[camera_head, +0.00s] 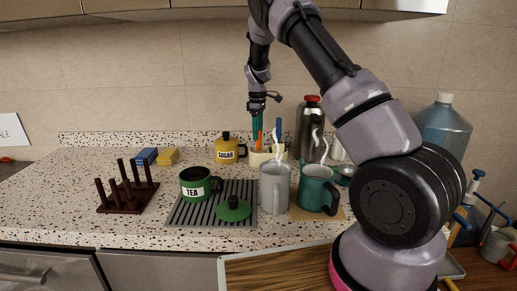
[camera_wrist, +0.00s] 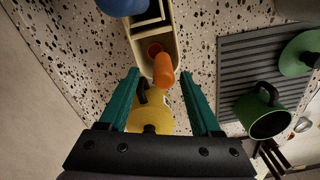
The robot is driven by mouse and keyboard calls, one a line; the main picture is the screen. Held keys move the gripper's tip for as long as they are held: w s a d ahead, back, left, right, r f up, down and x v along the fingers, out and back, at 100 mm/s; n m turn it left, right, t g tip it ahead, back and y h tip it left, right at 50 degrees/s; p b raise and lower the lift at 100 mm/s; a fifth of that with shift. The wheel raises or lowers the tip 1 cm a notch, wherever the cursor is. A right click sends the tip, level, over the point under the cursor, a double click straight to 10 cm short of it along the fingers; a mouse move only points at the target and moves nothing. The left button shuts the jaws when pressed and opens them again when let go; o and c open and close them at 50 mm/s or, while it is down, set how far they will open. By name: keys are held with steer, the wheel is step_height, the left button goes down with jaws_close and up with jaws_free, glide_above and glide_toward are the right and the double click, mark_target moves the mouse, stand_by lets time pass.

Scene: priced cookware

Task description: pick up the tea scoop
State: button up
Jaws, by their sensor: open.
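My gripper (camera_head: 257,138) points down above the cream utensil holder (camera_head: 257,159), its teal fingers apart. In the wrist view the open fingers (camera_wrist: 160,88) reach toward an orange handle (camera_wrist: 163,72) standing in one compartment of that wooden holder (camera_wrist: 136,50). The handle lies near the tips, with nothing visibly gripped. A blue handle (camera_head: 278,127) rises from the holder beside it. I cannot tell for sure which handle belongs to the tea scoop; the lower ends are hidden. The green TEA pot (camera_head: 195,183) stands open on the ribbed mat, its lid (camera_head: 233,208) beside it.
The yellow SUGAR pot (camera_head: 228,150) is close to the fingers; it also shows between them in the wrist view (camera_wrist: 152,118). A dark peg rack (camera_head: 128,196) is left.

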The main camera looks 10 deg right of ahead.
mark_target(258, 148)
steer(key=f, duration=0.5)
steer(key=shift+s+d+f, duration=0.1)
steer(key=shift+s, duration=0.15)
jaws_close()
